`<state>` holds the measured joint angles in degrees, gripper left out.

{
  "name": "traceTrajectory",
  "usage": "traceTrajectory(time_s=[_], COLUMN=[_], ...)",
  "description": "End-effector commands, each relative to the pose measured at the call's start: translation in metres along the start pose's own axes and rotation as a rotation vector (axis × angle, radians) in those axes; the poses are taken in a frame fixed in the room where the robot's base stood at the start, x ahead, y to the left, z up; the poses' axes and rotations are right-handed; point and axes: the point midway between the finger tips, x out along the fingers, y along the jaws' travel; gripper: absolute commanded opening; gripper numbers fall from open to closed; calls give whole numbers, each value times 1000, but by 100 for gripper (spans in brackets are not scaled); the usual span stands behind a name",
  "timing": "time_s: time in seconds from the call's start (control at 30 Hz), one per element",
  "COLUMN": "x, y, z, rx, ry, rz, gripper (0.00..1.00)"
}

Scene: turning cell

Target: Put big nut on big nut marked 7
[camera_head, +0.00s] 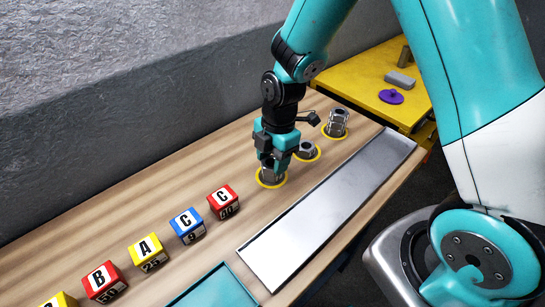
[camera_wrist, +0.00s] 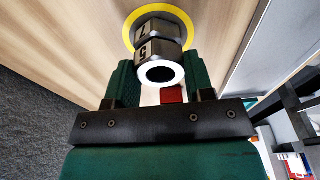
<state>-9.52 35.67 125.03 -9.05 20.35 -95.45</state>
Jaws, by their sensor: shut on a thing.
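My gripper (camera_head: 271,164) points down over the left yellow ring on the bench and is shut on a big grey nut marked 5 (camera_wrist: 158,52). In the wrist view this nut sits between the two dark green fingers, its bright round end facing the camera. Directly beyond it is the big nut marked 7 (camera_wrist: 160,27), standing inside the yellow ring (camera_wrist: 128,36). The two nuts look lined up and touching, though a small gap cannot be ruled out. In the head view the fingers partly hide the nuts.
A single nut (camera_head: 306,149) and a taller nut stack (camera_head: 336,122) stand on yellow rings to the right. Lettered cubes, such as the red C cube (camera_head: 223,202), line the bench at left. A long metal tray (camera_head: 322,205) lies in front. A yellow table (camera_head: 365,80) is behind.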

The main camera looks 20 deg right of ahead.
Motion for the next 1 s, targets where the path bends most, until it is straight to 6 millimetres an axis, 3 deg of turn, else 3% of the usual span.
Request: traceTrajectory(time_s=[0.1, 0.13, 0.23, 0.47, 0.63, 1.0], x=[4, 3, 2, 2, -9, -86], y=[0, 0, 0, 0, 1, 1], z=[1, 0, 0, 0, 0, 1], rx=[0, 0, 0, 0, 1, 1], ry=[0, 0, 0, 0, -1, -1], rz=[0, 0, 0, 0, 5, 7], gripper=[19, 53, 74, 74, 74, 74])
